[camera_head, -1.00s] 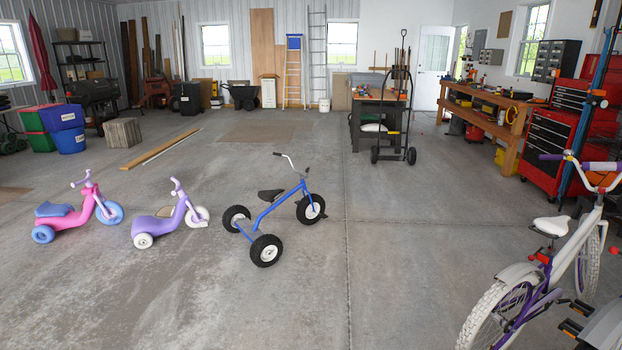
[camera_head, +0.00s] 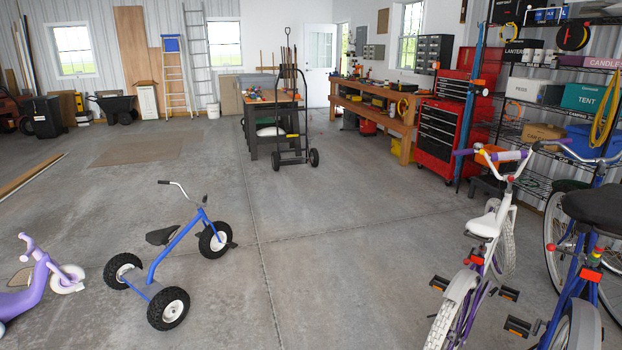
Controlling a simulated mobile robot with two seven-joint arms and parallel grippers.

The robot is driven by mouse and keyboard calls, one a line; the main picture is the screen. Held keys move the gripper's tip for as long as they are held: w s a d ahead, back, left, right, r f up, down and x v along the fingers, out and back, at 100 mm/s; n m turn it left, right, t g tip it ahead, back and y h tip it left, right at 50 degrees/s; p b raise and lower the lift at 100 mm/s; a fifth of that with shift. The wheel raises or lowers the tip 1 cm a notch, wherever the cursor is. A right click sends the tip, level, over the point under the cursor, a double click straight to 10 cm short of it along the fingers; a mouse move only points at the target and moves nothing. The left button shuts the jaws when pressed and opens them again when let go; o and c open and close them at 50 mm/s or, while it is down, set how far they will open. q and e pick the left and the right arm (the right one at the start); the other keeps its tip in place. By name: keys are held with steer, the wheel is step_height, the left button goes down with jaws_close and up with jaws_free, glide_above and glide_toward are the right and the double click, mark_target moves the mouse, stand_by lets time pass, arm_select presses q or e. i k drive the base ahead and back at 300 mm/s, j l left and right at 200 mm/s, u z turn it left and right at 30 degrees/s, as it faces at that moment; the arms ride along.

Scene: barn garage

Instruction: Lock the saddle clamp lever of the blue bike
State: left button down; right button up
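The blue bike (camera_head: 575,285) stands upright at the right edge of the head view, partly cut off by the frame. Its black saddle (camera_head: 597,208) sits on a post above the blue frame. Small red, yellow and green parts (camera_head: 594,259) show at the post below the saddle. The clamp lever is too small to make out for certain, and I cannot tell whether it is open or locked. Neither of my grippers is in view.
A white and purple bike (camera_head: 487,228) stands just left of the blue bike. A blue tricycle (camera_head: 180,242) and a purple ride-on toy (camera_head: 40,280) are at left. Loaded shelves (camera_head: 515,65) and a red tool chest (camera_head: 445,125) stand behind. The middle floor is clear.

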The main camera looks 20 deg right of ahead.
mark_target(550, 247)
steer(key=i+z, duration=0.35)
steer(key=i+j+z, duration=0.15)
steer(key=z, duration=0.2)
steer(key=i+j+z, duration=0.15)
steer(key=z, duration=0.2)
steer(key=i+j+z, duration=0.2)
steer(key=z, duration=0.25)
steer(key=i+j+z, duration=0.25)
steer(key=z, duration=0.25)
steer(key=i+j+z, duration=0.15)
steer(key=j+z, duration=0.3)
steer(key=i+j+z, duration=0.1)
steer(key=j+z, duration=0.25)
steer(key=z, duration=0.15)
steer(key=j+z, duration=0.35)
steer(key=i+j+z, duration=0.1)
steer(key=j+z, duration=0.55)
steer(key=j, duration=0.3)
steer(key=k+j+z, duration=0.15)
steer(key=j+z, duration=0.15)
steer(key=j, duration=0.25)
